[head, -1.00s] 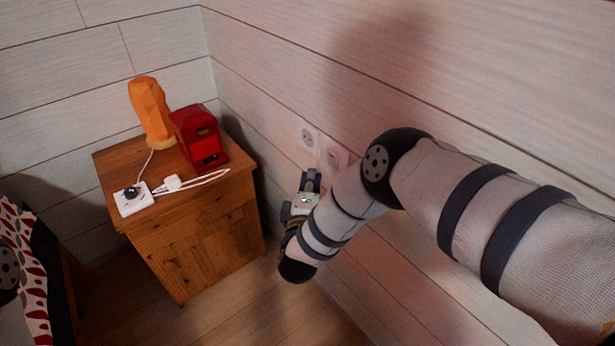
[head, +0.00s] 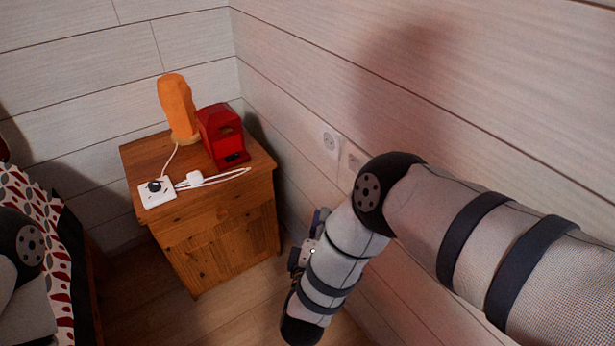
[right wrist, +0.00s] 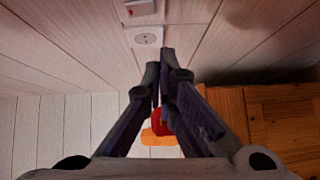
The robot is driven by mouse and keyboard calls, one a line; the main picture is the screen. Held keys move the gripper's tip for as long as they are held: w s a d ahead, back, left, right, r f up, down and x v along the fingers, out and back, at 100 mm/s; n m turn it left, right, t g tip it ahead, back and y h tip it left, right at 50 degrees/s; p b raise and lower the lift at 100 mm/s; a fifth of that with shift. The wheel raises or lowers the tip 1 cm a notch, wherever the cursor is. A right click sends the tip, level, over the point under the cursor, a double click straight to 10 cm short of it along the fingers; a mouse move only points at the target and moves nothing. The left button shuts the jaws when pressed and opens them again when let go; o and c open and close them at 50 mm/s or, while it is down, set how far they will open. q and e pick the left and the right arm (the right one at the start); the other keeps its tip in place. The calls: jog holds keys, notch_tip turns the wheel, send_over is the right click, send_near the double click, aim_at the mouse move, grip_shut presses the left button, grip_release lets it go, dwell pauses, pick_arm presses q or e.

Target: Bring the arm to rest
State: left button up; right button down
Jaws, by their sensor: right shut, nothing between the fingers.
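My right arm comes in from the right in the head view, and its lower part hangs down beside the wall. My right gripper (head: 318,218) is partly hidden behind my own forearm there. In the right wrist view my right gripper (right wrist: 160,75) shows its fingers closed together at the tips, with nothing held. It is apart from the wooden nightstand (head: 225,250), to the right of it. My left gripper is not in view; only a part of my left arm shows at the lower left edge of the head view.
On the nightstand stand an orange lamp (head: 177,108) and a red box-like object (head: 222,135). A white socket block (head: 157,193) with a white cable lies at its front. A wall outlet (head: 331,141) is near my right arm. A bed (head: 45,225) is at the left. Floor shows between.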

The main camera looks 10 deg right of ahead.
jog(key=s+d+f+m+g+y+p, duration=0.1)
jog(key=s+f+m+g+y, duration=0.2)
jog(key=s, duration=0.4)
jog(key=s+d+f+m+g+y, duration=0.1)
jog(key=s+f+g+y, duration=0.1)
jog(key=s+f+g, duration=0.4)
jog(key=s+d+f+m+g+y+p, duration=0.1)
jog(key=s+d+f+m+y, duration=0.15)
jog(key=s, duration=0.55)
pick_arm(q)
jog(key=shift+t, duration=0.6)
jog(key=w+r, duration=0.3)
pick_arm(e)
jog(key=s+d+r+m+g, duration=0.1)
jog(key=s+r+m+g, duration=0.1)
jog(key=s, duration=0.9)
jog(key=s+d+r+m+g, duration=0.1)
jog(key=s+m+g, duration=0.3)
jog(key=s, duration=0.7)
jog(key=shift+d+r+g, duration=0.35)
jog(key=shift+d+g, duration=0.2)
jog(key=shift+g, duration=0.65)
